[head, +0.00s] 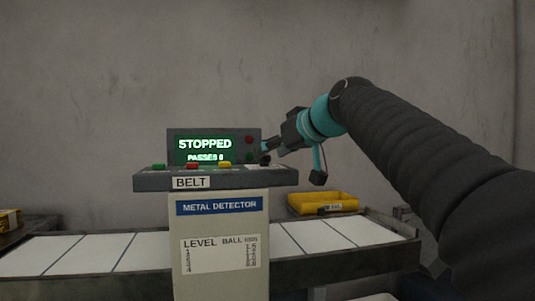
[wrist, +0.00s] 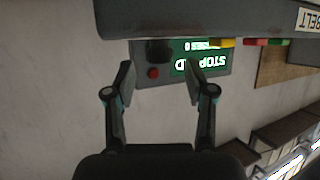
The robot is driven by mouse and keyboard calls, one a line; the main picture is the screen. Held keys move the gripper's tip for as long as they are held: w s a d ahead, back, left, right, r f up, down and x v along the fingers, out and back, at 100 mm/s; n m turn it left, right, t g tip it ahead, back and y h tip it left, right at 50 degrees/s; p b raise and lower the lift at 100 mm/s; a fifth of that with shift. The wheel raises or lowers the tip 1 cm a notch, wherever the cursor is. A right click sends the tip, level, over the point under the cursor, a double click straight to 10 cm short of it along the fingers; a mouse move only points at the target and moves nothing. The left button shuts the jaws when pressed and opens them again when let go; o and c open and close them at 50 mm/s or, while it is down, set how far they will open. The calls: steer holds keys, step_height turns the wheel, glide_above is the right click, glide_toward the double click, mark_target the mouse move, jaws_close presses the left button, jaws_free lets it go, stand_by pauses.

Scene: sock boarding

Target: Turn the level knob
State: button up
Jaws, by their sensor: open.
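The level knob appears to be the dark round knob (wrist: 158,50) on the console, seen upside down in the wrist view. It lies ahead of and between my open fingertips, and I see no contact. In the head view a small dark shape (head: 265,160) at the console's right end is probably the same knob, partly hidden by my gripper. My gripper (head: 268,148) comes in from the right, close to the console. In the wrist view my gripper (wrist: 160,71) has its fingers spread with nothing between them.
The screen (head: 205,146) reads STOPPED and PASSED 0. Green, red and yellow buttons (head: 192,166) line the console (head: 150,181). A red light (wrist: 153,73) sits near the knob.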

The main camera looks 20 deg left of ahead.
mark_target(264, 160)
steer(key=shift+x, duration=1.25)
steer(key=shift+c, duration=0.3)
jaws_close()
steer(key=shift+s+m+t+p, duration=0.1)
steer(key=shift+m+t+p, duration=0.2)
steer(key=shift+s+a+m+t+h+p, duration=0.15)
steer(key=shift+m+t+h+p, duration=0.45)
steer(key=shift+m+h, duration=0.3)
steer(key=shift+a+m+t+h+p, duration=0.1)
steer(key=shift+m+t+h+p, duration=0.4)
steer(key=shift+m+t+h, duration=0.3)
steer(key=shift+a+f+m+t+h, duration=0.1)
steer(key=shift+m+t+h, duration=0.6)
steer(key=shift+m+h, duration=1.2)
steer(key=shift+h, duration=0.3)
